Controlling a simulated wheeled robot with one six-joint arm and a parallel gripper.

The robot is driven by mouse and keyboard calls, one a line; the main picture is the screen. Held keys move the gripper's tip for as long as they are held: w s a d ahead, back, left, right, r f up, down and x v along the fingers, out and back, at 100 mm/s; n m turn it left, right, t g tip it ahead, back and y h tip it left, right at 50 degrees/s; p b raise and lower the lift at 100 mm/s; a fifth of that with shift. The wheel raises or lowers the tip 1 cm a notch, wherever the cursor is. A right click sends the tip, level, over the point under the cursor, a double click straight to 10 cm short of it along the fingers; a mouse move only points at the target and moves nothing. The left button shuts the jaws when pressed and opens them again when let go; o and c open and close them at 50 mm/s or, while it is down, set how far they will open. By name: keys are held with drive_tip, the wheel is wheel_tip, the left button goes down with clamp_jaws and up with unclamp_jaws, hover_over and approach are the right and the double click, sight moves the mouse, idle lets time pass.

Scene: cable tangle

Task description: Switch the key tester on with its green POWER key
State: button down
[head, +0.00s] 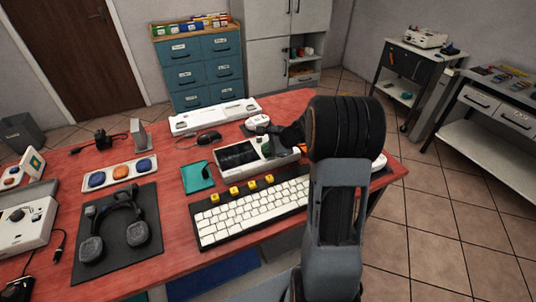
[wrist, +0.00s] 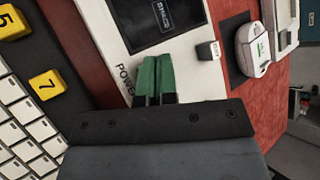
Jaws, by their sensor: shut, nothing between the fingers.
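The key tester (head: 240,158) is a white box with a dark screen, on the red table behind the keyboard. In the wrist view the tester (wrist: 112,25) fills the upper middle. Its dark screen (wrist: 160,18) carries small light lettering, and the word POWER is printed beside my fingers. My gripper (wrist: 156,72) is shut and empty, its two green-padded fingers side by side over the tester next to that label. The green POWER key cannot be made out; the fingers cover the spot by the label. I cannot tell whether they touch the tester.
A white keyboard (head: 250,212) with several yellow keycaps lies in front of the tester. A teal pad (head: 197,177) lies left of it. A small white device (head: 257,122) stands close behind. Headphones (head: 115,225) on a dark mat lie further left.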

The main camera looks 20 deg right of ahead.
sight(267, 154)
drive_tip(key=shift+f, duration=0.3)
drive_tip(key=shift+r, duration=0.2)
drive_tip(key=shift+r+p, duration=0.45)
drive_tip(key=shift+r, duration=0.3)
drive_tip(key=shift+r, duration=0.1)
wheel_tip(267, 154, up, 6)
drive_tip(key=p, duration=0.4)
drive_tip(key=shift+p, duration=0.3)
idle(0.3)
